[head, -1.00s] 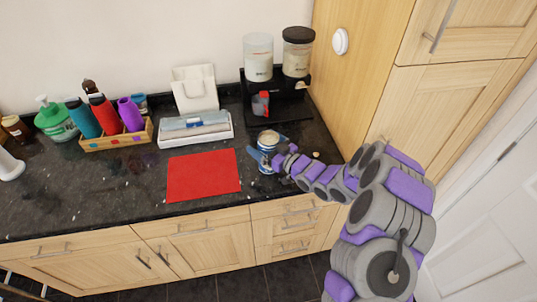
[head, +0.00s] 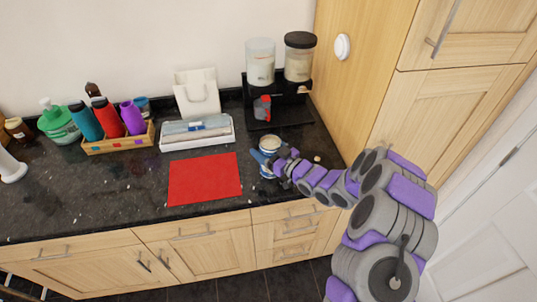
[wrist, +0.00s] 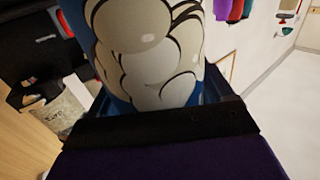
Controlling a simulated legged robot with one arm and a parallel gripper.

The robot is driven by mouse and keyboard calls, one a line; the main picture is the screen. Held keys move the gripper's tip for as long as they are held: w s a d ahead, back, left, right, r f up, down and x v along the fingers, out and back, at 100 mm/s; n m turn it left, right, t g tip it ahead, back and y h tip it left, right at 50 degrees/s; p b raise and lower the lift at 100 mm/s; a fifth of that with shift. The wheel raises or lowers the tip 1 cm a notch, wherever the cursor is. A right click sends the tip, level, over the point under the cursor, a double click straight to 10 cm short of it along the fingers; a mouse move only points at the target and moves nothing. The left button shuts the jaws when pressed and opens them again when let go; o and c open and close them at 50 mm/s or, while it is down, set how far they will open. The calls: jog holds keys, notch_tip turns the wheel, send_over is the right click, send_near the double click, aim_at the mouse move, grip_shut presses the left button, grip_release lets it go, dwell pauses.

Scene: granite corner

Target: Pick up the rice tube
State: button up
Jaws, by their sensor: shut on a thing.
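A blue and white tube (head: 269,144) with a pale top stands upright at the right part of the counter, just right of the red mat. In the wrist view the tube (wrist: 150,50) fills the middle, with a pale cartoon figure on its blue side. My gripper (head: 270,164) is shut around the tube's side. Its jaws hide part of the tube. I cannot tell whether its base touches the counter.
A black stand (head: 278,105) with a clear canister (head: 260,64) and a black-lidded canister (head: 299,58) is behind the tube. A tall wooden cabinet (head: 365,60) borders the right. A red mat (head: 204,179), white tray (head: 197,137) and bottle caddy (head: 118,142) lie left.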

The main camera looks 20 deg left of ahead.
aim_at(264, 138)
jog(key=shift+r, duration=0.6)
notch_tip(264, 138, up, 3)
jog(key=shift+f+p, duration=0.2)
jog(key=shift+p, duration=0.3)
jog(key=s+d+r+p, duration=0.1)
jog(key=s+d, duration=0.7)
jog(key=s, duration=0.5)
jog(key=shift+s+d+r, duration=0.15)
jog(key=shift+s, duration=0.15)
